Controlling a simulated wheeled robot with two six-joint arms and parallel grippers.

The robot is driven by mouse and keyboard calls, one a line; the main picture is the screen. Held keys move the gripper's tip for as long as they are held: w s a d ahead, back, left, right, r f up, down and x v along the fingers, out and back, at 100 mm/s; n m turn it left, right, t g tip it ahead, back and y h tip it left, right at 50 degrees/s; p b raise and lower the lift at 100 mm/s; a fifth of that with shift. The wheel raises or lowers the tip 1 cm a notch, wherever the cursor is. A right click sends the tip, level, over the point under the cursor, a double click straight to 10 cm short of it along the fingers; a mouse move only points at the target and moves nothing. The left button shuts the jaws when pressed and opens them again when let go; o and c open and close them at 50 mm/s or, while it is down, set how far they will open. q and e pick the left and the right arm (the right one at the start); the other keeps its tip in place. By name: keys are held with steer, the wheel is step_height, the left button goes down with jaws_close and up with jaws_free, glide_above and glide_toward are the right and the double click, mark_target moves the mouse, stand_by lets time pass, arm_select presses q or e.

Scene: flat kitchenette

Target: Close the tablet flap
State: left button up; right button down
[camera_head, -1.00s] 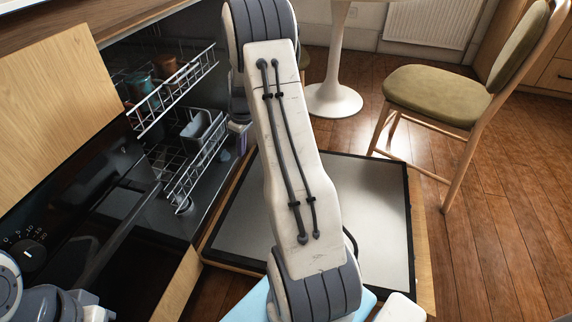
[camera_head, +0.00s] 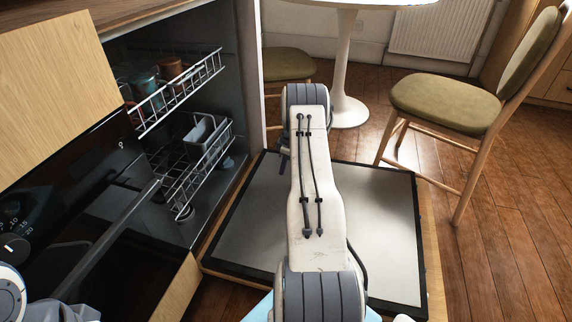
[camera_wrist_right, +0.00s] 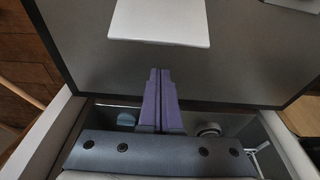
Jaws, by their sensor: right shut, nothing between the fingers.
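A pale rectangular plate (camera_wrist_right: 160,22), which looks like the tablet flap, shows against the grey inner face of the open dishwasher door (camera_wrist_right: 235,65). I cannot tell its exact angle. In the head view, the lowered door (camera_head: 385,225) lies flat, and my right arm crosses it and hides the flap. My right gripper (camera_wrist_right: 159,72) has purple fingers that are shut and empty. In the right wrist view its tips are just below the plate's near edge; I cannot tell whether they touch. In the head view these fingers are hidden. My left gripper is out of view.
Wire racks (camera_head: 200,155) with cups and a grey container stick out of the dishwasher at left. A black oven front (camera_head: 95,215) is at near left. A chair (camera_head: 445,100) and white table leg (camera_head: 347,75) stand beyond the door. Floor at right is clear.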

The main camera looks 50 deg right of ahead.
steer(key=b+x, duration=0.1)
steer(key=x, duration=0.2)
steer(key=shift+s, duration=0.1)
steer(key=shift+s+d+r+b, duration=0.35)
steer(key=shift+s+r, duration=0.1)
steer(key=shift+s, duration=0.1)
steer(key=shift+s+d+r+b, duration=0.35)
steer(key=shift+s+d+r, duration=0.1)
steer(key=shift+s, duration=0.15)
steer(key=shift+s+r, duration=0.3)
steer(key=shift+s, duration=0.1)
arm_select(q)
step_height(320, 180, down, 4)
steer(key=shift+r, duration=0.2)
arm_select(e)
steer(key=shift+r, duration=0.1)
steer(key=shift+s+d, duration=0.1)
steer(key=shift+d, duration=0.05)
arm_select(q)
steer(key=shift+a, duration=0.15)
arm_select(e)
steer(key=shift+s, duration=0.1)
